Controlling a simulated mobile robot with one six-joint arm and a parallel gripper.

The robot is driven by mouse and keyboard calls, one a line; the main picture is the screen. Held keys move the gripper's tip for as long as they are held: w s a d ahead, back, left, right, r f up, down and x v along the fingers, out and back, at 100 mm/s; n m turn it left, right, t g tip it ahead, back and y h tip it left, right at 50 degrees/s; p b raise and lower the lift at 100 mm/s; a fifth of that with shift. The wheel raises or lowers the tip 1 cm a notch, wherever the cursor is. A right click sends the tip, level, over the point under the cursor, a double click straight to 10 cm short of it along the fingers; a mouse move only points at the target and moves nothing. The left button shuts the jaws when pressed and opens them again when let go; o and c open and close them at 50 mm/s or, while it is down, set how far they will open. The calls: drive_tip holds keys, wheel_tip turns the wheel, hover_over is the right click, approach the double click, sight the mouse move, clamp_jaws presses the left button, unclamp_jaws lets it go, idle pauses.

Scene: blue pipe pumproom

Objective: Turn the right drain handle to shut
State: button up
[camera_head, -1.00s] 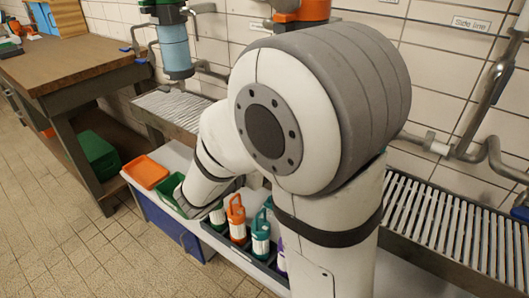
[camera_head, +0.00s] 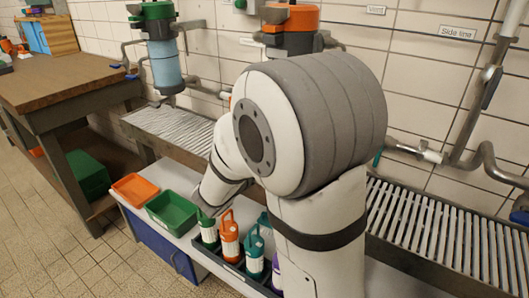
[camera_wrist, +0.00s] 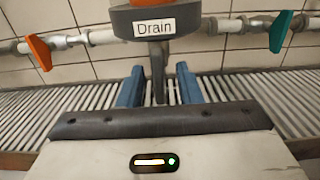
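In the wrist view a teal handle (camera_wrist: 280,31) stands on the pipe to the right of the "Drain" label (camera_wrist: 154,28). It tilts, its top leaning right. An orange handle (camera_wrist: 39,52) is on the pipe to the left, slanting down to the right. My gripper (camera_wrist: 158,76) is open, its two blue fingers apart. A grey vertical spout (camera_wrist: 158,70) shows between them; I cannot tell its depth. Both handles are clear of the fingers. In the head view my gripper is hidden behind my arm; a small teal piece (camera_head: 377,158) shows right of it.
Slatted grating (camera_wrist: 55,105) runs below the pipes. An orange-topped vessel (camera_head: 291,28) and a green-topped vessel (camera_head: 163,50) hang on the wall. An orange tray (camera_head: 135,189), a green tray (camera_head: 172,211) and several bottles stand on the low bench. A wooden workbench (camera_head: 70,75) is at left.

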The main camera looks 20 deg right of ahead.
drive_tip(key=shift+c, duration=0.4)
clamp_jaws()
drive_tip(key=shift+a, duration=0.2)
drive_tip(key=shift+m+b, duration=0.4)
drive_tip(key=shift+b, duration=0.05)
drive_tip(key=shift+d+r+m+b, duration=0.1)
drive_tip(key=shift+m+b, duration=4.2)
drive_tip(key=shift+m, duration=0.05)
drive_tip(key=shift+d+r+m+b, duration=0.1)
drive_tip(key=shift+m+b, duration=4.2)
drive_tip(key=shift+m, duration=0.05)
